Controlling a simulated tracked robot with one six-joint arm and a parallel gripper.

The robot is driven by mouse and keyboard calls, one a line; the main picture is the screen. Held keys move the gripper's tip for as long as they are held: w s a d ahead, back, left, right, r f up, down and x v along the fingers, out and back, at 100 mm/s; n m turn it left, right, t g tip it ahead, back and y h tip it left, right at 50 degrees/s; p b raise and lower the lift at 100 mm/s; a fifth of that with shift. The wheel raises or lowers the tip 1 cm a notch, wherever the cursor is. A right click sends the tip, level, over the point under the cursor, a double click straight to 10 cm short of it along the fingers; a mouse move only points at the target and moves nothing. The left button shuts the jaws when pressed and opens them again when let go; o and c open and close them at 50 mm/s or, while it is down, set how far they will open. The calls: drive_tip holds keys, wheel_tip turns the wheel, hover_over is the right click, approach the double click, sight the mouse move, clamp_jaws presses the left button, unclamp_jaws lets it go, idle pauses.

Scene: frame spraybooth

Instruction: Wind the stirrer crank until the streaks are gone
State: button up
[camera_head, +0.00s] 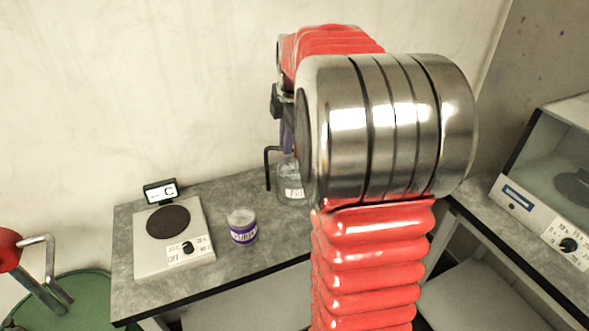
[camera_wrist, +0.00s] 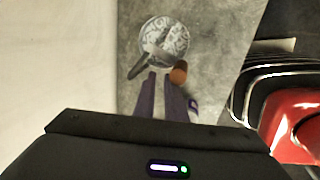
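The glass jar (camera_head: 291,187) stands on the grey bench, partly hidden behind my arm. A dark bent crank rod (camera_head: 267,168) rises beside it. My arm mostly hides the gripper in the head view.
A purple-labelled can (camera_head: 242,227) stands left of the jar. Further left is a hotplate (camera_head: 146,255) with a small "C" sign (camera_head: 160,190). A green drum (camera_head: 78,300) is at lower left, a glazed cabinet (camera_head: 551,170) at right. The wall stands close behind the bench.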

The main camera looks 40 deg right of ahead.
drive_tip(key=shift+s+d+f, duration=0.15)
drive_tip(key=shift+s+f, duration=0.1)
drive_tip(key=shift+s, duration=0.5)
drive_tip(key=shift+c, duration=0.2)
clamp_jaws()
drive_tip(key=shift+s+d, duration=0.3)
drive_tip(key=shift+d, duration=0.05)
drive_tip(key=shift+w+a, duration=0.15)
drive_tip(key=shift+w, duration=1.8)
drive_tip(key=shift+w+a, duration=0.15)
drive_tip(key=shift+w, duration=1.75)
